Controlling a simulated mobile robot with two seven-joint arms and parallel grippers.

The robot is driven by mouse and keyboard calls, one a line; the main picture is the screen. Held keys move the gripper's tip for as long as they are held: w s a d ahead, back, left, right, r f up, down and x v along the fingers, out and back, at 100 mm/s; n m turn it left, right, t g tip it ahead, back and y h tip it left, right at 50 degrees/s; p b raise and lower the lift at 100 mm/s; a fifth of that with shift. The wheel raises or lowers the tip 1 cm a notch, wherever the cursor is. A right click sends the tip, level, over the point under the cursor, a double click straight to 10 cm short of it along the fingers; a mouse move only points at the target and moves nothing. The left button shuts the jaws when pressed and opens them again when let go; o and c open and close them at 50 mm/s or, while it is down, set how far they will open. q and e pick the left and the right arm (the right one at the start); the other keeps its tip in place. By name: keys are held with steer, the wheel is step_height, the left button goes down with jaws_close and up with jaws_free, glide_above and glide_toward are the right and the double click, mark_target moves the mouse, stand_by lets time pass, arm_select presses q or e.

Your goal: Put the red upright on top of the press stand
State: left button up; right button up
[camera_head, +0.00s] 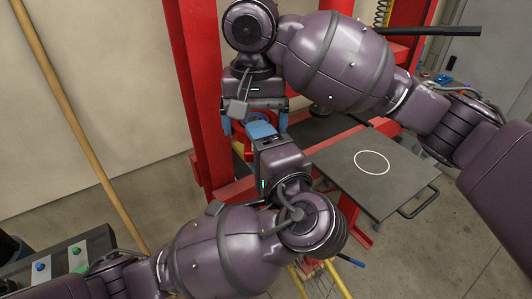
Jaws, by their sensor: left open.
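A tall red post (194,85) stands left of centre and runs out of the top of the view. It belongs to a red frame, with a red crossbeam (340,144) and another red post (402,45) at right. I cannot tell which part is the upright and which the press stand. My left gripper (261,130) is open, its blue pad in front of a red part. My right gripper (254,124) points down just behind it, with blue fingers apart on either side of that red part. Whether they touch it is hidden.
A dark table plate (340,180) with a white circle and a handle is at right. A wooden pole (85,130) leans along the left wall. A control box (60,262) with buttons is at bottom left. Bare floor shows at lower right.

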arm_select(q)
jaws_close()
steer(key=shift+r, duration=0.1)
arm_select(e)
steer(key=o, duration=0.9)
steer(key=shift+o, duration=0.2)
steer(key=shift+r, duration=0.1)
step_height(320, 180, up, 12)
